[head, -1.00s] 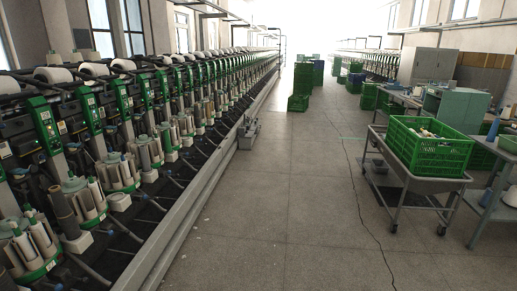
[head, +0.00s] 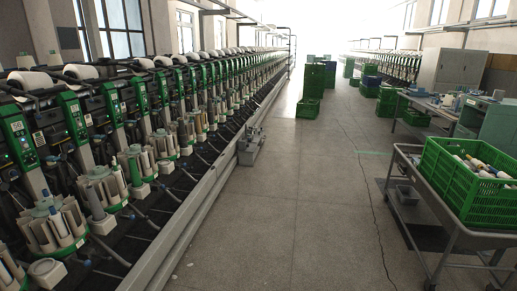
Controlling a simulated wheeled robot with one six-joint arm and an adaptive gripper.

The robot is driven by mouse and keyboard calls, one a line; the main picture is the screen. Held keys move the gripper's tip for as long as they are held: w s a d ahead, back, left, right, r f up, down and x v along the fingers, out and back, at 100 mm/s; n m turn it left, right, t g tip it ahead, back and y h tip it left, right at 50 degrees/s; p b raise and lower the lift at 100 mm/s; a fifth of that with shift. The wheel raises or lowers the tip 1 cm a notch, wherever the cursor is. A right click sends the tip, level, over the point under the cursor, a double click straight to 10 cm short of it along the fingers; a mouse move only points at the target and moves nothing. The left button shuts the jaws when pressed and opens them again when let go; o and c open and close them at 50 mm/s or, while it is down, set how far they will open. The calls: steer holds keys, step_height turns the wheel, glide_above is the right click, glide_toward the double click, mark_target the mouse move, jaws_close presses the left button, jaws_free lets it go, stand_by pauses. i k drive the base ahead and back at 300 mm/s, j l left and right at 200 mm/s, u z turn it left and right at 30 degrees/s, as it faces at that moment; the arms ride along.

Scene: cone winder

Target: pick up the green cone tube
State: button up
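A slim green tube (head: 135,172) stands upright at one winding position of the long machine on the left, on a pale block. It looks like the green cone tube, but it is small and far off, so I cannot be sure. A darker grey-green tube (head: 95,203) stands at a nearer position. My gripper is not in view, so its distance to the tubes and its state are hidden.
The winder row (head: 180,130) runs along the left behind a metal rail (head: 185,225). The grey floor aisle (head: 290,200) is free. A green crate (head: 465,200) of cones sits on a trolley (head: 418,195) at right. Crates (head: 308,106) are stacked ahead.

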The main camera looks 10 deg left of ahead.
mark_target(137, 182)
steer(key=i+l+u, duration=0.1)
steer(key=i, duration=1.7)
steer(key=i+u, duration=0.5)
steer(key=i+l+u, duration=0.2)
steer(key=i+u, duration=0.25)
steer(key=i+l+u, duration=0.85)
steer(key=u, duration=0.15)
steer(key=i+l+u, duration=0.45)
steer(key=l, duration=0.15)
